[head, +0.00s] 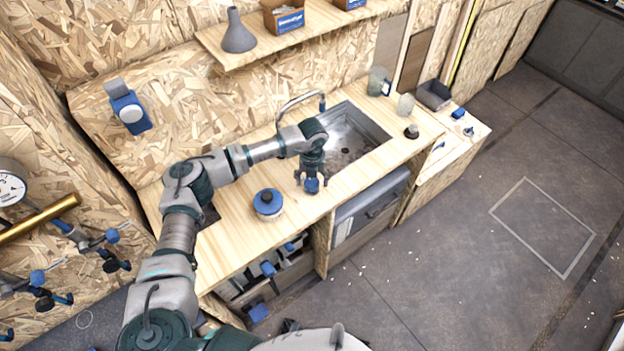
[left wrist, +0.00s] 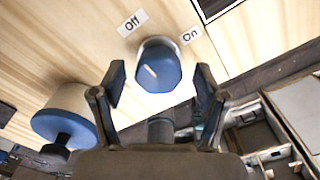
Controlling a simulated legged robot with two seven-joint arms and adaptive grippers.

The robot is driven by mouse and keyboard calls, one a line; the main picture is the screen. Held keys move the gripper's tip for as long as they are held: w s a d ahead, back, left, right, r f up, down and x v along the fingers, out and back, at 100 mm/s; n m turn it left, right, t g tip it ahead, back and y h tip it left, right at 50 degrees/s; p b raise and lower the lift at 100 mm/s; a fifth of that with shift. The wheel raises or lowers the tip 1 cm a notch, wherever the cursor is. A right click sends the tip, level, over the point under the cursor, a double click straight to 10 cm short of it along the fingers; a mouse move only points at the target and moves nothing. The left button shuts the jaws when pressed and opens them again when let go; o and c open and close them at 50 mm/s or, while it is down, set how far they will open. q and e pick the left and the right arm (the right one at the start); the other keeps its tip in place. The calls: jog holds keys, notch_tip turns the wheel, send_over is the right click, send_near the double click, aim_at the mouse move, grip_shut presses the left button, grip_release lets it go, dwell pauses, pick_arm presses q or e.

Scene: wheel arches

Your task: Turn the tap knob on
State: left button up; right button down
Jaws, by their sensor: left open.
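The tap knob (left wrist: 158,68) is blue, faceted and round. It stands on the wooden counter between an "Off" label (left wrist: 132,23) and an "On" label (left wrist: 190,35). A short white line on its top slants toward the upper left, on the "Off" side. My left gripper (left wrist: 160,82) is open, its two fingers apart on either side of the knob's lower part in the left wrist view. I cannot tell whether they touch it. In the head view the left gripper (head: 311,181) points down at the counter's front edge, before the sink (head: 366,124) and curved tap (head: 297,98).
A blue-topped round container (head: 268,203) stands on the counter left of the gripper. Glass jars (head: 405,105) and a dark tray (head: 434,95) are beyond the sink. A shelf (head: 310,33) with a grey flask (head: 238,35) hangs above. The floor at right is clear.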

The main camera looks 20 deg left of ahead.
pick_arm(q)
jog(key=shift+c, duration=0.3)
pick_arm(e)
jog(key=shift+d, duration=0.1)
pick_arm(q)
jog(key=shift+r, duration=0.1)
jog(key=c, duration=1.1)
jog(key=shift+a, duration=0.1)
pick_arm(e)
jog(key=shift+w+d, duration=0.15)
jog(key=shift+w, duration=0.1)
